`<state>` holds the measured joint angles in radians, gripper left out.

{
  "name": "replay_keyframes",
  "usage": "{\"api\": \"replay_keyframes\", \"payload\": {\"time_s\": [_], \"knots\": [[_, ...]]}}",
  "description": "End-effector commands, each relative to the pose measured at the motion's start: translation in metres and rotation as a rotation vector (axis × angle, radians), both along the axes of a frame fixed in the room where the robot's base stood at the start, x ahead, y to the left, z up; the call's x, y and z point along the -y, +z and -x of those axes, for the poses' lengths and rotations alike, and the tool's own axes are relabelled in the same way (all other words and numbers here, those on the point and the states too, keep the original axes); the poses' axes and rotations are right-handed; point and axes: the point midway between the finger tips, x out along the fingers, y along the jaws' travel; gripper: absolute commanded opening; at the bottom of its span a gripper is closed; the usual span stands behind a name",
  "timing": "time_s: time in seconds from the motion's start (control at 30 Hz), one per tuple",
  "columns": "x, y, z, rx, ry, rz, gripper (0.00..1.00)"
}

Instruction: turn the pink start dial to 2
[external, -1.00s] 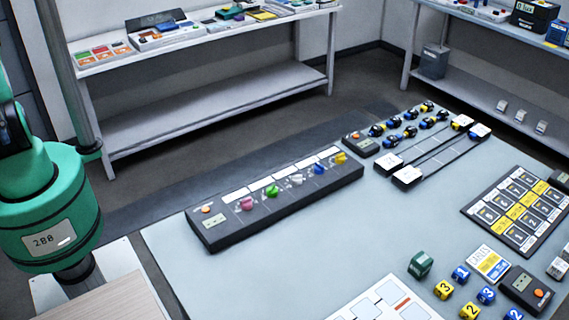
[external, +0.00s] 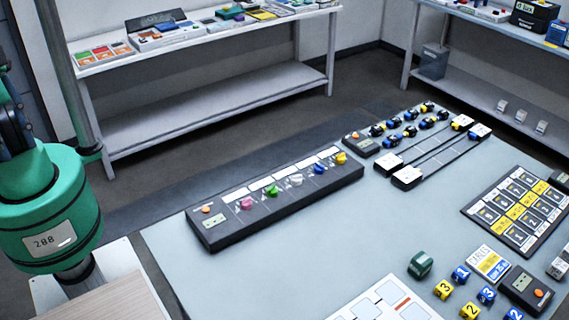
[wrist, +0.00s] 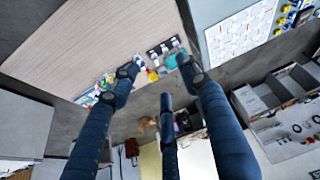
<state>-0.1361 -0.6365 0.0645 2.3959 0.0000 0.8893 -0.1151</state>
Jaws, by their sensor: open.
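The pink start dial (external: 247,204) is on the left part of a long black panel (external: 285,201) on the grey-blue table in the external view. I cannot read the number it points to. Green (external: 271,191), white (external: 297,181), blue (external: 319,169) and yellow (external: 341,158) dials follow in a row to its right. My gripper (wrist: 158,74) shows in the wrist view with its dark blue fingers spread and nothing between them. It is outside the external view, where only part of my green arm shows at the left edge, away from the panel.
A wooden-looking surface (wrist: 95,45) with small coloured items lies beyond my fingers. On the table (external: 210,285), number cubes (external: 443,289), a black card grid (external: 475,214) and a white sheet (external: 350,310) lie to the right. Open table lies in front of the panel. Shelves (external: 210,109) stand behind.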

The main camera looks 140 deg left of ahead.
Motion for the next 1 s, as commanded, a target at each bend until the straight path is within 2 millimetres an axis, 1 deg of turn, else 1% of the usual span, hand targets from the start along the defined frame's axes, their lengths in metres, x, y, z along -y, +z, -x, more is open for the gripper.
{"api": "replay_keyframes", "payload": {"time_s": [0.03,0.17,0.2,0.37,0.5,0.57,0.63,0.77,0.8,0.87,0.9,0.97,1.0], "knots": [[-0.013,-0.005,-0.009,-0.015,0.052,0.011,0.46],[-0.048,-0.014,-0.032,-0.046,0.195,0.045,0.46],[-0.060,-0.018,-0.038,-0.055,0.237,0.054,0.46],[-0.110,-0.035,-0.059,-0.089,0.414,0.095,0.46],[-0.157,-0.056,-0.073,-0.117,0.566,0.132,0.46],[-0.178,-0.065,-0.076,-0.129,0.634,0.148,0.46],[-0.204,-0.078,-0.079,-0.141,0.711,0.167,0.46],[-0.252,-0.103,-0.081,-0.163,0.854,0.202,0.46],[-0.267,-0.111,-0.080,-0.169,0.899,0.211,0.46],[-0.290,-0.125,-0.078,-0.179,0.965,0.228,0.46],[-0.305,-0.133,-0.076,-0.185,1.011,0.239,0.46],[-0.328,-0.148,-0.071,-0.194,1.077,0.256,0.46],[-0.343,-0.158,-0.067,-0.200,1.121,0.266,0.46]]}}
